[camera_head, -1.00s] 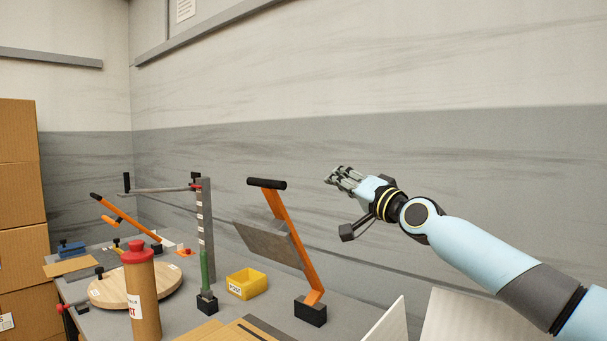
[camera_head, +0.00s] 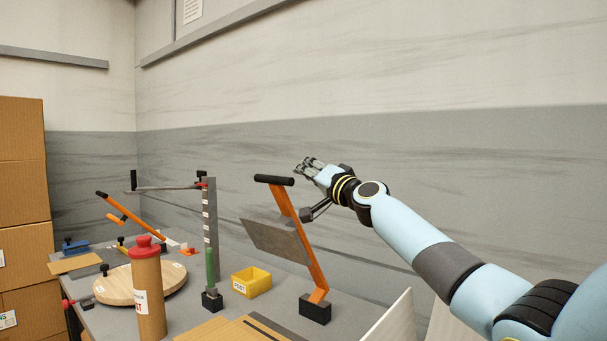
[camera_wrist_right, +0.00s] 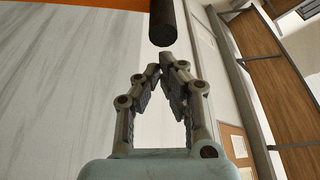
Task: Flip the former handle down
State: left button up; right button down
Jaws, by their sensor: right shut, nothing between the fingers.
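The former handle is a black grip (camera_head: 274,180) across the top of a raised orange lever (camera_head: 300,245). A grey plate (camera_head: 273,239) is fixed to the lever, which leans up and left from a black base (camera_head: 315,308). My right gripper (camera_head: 305,163) is shut and empty, just right of and slightly above the grip in the head view. In the right wrist view the dark end of the grip (camera_wrist_right: 163,24) shows just ahead of my closed fingertips (camera_wrist_right: 162,66), with a small gap. My left gripper is out of view.
A second orange lever (camera_head: 129,219), a grey post (camera_head: 209,230), a yellow bin (camera_head: 251,281), a round wooden board (camera_head: 120,287) and a red-capped brown tube (camera_head: 147,300) stand on the table. Cardboard boxes (camera_head: 22,180) are stacked at left. Air above the lever is clear.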

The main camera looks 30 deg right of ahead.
jog(key=a+f, duration=0.1)
jog(key=a, duration=0.1)
jog(key=s+a+f+p, duration=0.1)
jog(key=a, duration=0.1)
jog(key=s+a+f, duration=0.1)
jog(key=a, duration=0.1)
jog(key=shift+s+a+f+p, duration=0.1)
jog(key=shift+a+p, duration=0.15)
jog(key=shift+p, duration=0.05)
jog(key=shift+d, duration=0.1)
dwell(0.3)
